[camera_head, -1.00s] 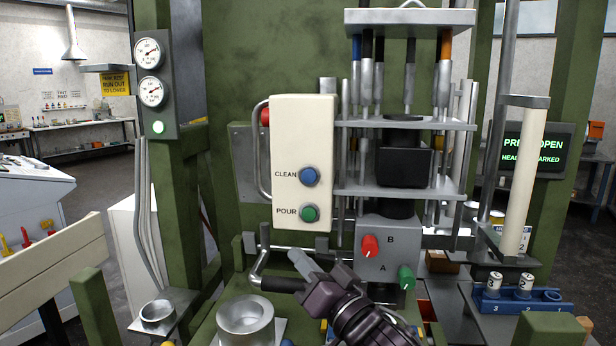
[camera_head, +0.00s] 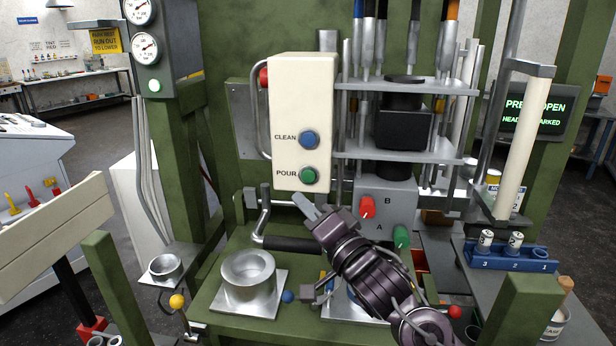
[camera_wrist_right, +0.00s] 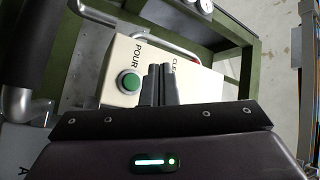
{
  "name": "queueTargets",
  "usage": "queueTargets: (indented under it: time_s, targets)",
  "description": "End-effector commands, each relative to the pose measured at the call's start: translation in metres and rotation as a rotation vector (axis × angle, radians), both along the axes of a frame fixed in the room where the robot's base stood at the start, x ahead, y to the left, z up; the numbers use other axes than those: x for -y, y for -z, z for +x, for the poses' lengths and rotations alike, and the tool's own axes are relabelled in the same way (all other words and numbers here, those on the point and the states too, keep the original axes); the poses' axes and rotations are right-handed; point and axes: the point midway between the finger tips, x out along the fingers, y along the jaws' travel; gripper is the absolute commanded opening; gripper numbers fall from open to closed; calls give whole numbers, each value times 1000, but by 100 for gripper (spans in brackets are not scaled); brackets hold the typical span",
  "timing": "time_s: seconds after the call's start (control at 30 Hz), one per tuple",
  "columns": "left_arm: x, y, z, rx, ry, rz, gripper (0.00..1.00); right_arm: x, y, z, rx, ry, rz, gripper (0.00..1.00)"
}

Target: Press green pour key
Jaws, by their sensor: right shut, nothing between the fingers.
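The green pour key (camera_head: 308,176) is a round button low on the cream control box, beside the word POUR. It also shows in the right wrist view (camera_wrist_right: 129,82), left of my fingers. The blue clean key (camera_head: 308,140) sits above it. My right gripper (camera_head: 303,203) is shut and empty, its fingertips just below the pour key in the head view. In the right wrist view the shut fingers (camera_wrist_right: 159,80) lie over the box face beside the green key; whether they touch the box I cannot tell. My left gripper is not in view.
A box with a red knob (camera_head: 367,207) and a green knob (camera_head: 401,237) stands right of my gripper. A bent metal handle with a black grip (camera_head: 290,244) lies below the control box. A metal cup (camera_head: 248,272) stands on a plate at the front.

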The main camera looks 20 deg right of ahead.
Motion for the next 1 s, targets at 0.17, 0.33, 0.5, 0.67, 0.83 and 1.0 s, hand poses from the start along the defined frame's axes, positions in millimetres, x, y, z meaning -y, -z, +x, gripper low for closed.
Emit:
queueTargets:
  time_s: [0.17, 0.33, 0.5, 0.67, 0.83, 1.0]
  targets:
    - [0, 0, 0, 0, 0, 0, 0, 13, -1, 25, 2, 3, -3, 0]
    - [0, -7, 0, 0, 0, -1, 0, 23, -3, 43, -1, 2, -1, 0]
    - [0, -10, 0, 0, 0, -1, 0, 28, -2, 55, -1, 1, -1, 0]
    - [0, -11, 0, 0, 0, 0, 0, 30, -1, 58, 0, -1, -1, 0]
    - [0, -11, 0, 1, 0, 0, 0, 30, 0, 58, 0, -1, 0, 0]
    - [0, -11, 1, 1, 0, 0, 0, 30, 0, 58, 0, -1, 0, 0]
